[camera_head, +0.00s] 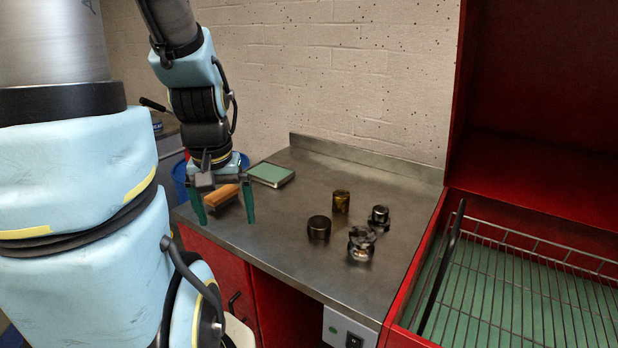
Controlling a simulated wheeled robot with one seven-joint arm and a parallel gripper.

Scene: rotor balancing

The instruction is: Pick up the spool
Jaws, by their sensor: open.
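My gripper (224,210) is open, with its two green fingers pointing down over the left part of the steel bench (270,245). It is well to the left of a group of small parts. In that group, a dark piece with a narrower middle (379,216) looks most like the spool and stands at the right. A shiny metal and black part (361,243) stands in front of it. A black round cylinder (319,228) and a brass-brown cylinder (341,201) stand to the left. The parts are small, so I cannot be sure which is the spool.
An orange-brown block (222,202) shows between my fingers; I cannot tell its depth. A green-topped flat box (270,174) lies behind my gripper. A red cabinet (545,190) with a wire rack and green floor stands at the right.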

